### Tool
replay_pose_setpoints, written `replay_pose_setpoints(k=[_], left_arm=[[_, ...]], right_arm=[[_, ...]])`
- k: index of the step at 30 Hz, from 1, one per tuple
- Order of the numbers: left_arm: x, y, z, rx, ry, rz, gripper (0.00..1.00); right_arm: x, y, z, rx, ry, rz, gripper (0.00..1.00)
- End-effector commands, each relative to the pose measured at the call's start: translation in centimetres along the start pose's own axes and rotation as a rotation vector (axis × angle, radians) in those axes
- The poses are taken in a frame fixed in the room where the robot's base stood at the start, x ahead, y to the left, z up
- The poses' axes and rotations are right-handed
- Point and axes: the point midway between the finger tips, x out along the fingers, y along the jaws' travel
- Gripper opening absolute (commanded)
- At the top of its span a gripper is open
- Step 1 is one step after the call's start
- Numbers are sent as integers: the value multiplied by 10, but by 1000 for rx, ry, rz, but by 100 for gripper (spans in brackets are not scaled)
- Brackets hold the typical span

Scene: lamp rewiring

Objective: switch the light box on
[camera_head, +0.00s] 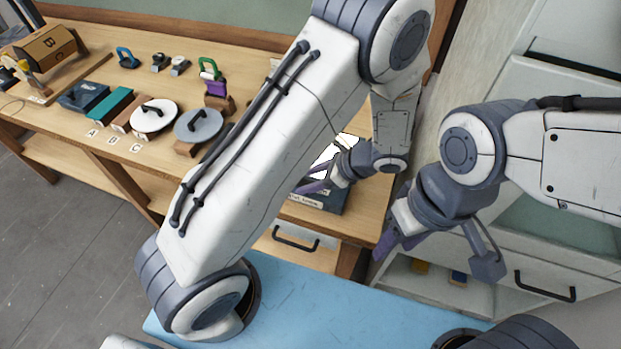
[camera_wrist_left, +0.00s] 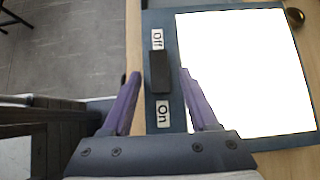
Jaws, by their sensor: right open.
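The light box (camera_head: 322,199) sits on the workbench, partly hidden behind my left arm in the head view. In the left wrist view the light box (camera_wrist_left: 225,142) has a dark blue frame and a plain bright white panel (camera_wrist_left: 240,75). Its black switch (camera_wrist_left: 160,72) lies between an "Off" label (camera_wrist_left: 157,39) and an "On" label (camera_wrist_left: 163,114). My left gripper (camera_wrist_left: 160,74) is open, its purple fingers on either side of the switch with gaps; contact is not visible. It also shows in the head view (camera_head: 314,187). My right gripper (camera_head: 390,247) is open and empty, right of the bench.
The workbench (camera_head: 60,130) carries several tools, a round white disc (camera_head: 154,115), a grey disc (camera_head: 199,124) and a wooden box (camera_head: 45,46) at its left. A blue surface (camera_head: 300,305) is in front. A pale drawer cabinet (camera_head: 545,255) stands at the right.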

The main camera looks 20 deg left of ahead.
Motion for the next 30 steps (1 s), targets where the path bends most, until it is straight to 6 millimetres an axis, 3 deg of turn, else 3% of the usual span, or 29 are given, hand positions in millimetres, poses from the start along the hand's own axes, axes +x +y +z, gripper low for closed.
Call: replay_pose_setpoints(k=[8, 21, 30], left_arm=[[-2, 0, 0, 0, 1, -1, 60], [-66, -1, -1, -1, 2, -3, 60], [-75, 0, 0, 0, 1, 0, 60]], right_arm=[[1, 0, 0, 0, 0, 0, 50], [11, 1, 1, -1, 0, 0, 50], [12, 1, 1, -1, 0, 0, 50]])
